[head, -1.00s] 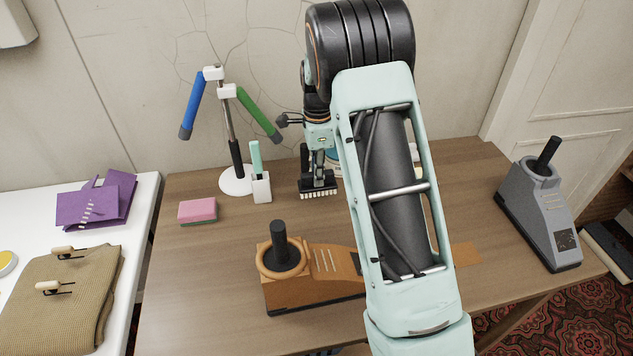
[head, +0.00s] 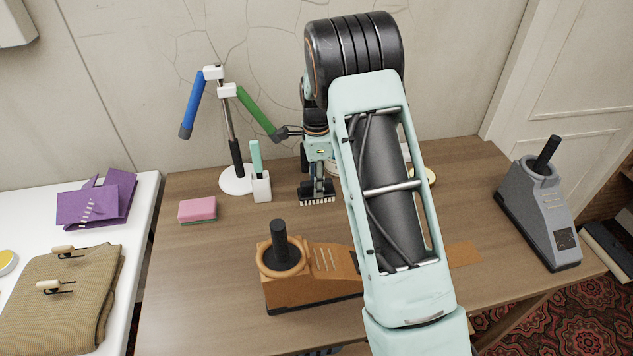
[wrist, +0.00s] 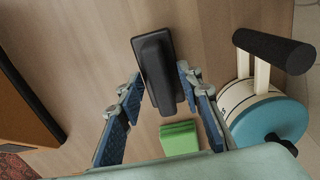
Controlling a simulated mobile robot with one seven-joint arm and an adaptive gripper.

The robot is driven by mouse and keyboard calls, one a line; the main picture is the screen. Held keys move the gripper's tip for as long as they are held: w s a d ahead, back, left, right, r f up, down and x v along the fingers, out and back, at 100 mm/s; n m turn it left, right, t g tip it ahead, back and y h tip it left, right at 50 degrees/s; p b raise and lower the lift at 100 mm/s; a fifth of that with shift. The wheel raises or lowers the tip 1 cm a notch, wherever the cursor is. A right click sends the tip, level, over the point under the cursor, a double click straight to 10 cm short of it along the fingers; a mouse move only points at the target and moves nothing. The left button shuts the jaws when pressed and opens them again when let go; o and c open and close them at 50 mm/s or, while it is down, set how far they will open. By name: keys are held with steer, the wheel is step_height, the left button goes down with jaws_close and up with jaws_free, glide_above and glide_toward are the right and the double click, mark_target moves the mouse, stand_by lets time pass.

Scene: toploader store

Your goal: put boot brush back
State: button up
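The boot brush (head: 317,200), black with pale bristles, stands bristles down on the wooden table in the head view, behind the orange-brown device. Its black top (wrist: 157,72) shows in the wrist view, between and just beyond the fingertips. My gripper (head: 318,182) is low over the brush in the head view. In the wrist view my gripper (wrist: 158,90) is open, with blue-padded fingers on either side of the brush and a visible gap on the left. Part of the brush is hidden by my gripper in the head view.
An orange-brown device (head: 330,262) stands in front, a grey one (head: 545,210) at right. A white cup (head: 261,188), lamp-like stand (head: 237,180) and pink sponge (head: 198,210) are left. A teal-and-white drum with a black handle (wrist: 270,115) is close right of my gripper.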

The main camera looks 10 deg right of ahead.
step_height(320, 180, up, 12)
steer(key=shift+r, duration=0.15)
stand_by(0.5)
stand_by(0.3)
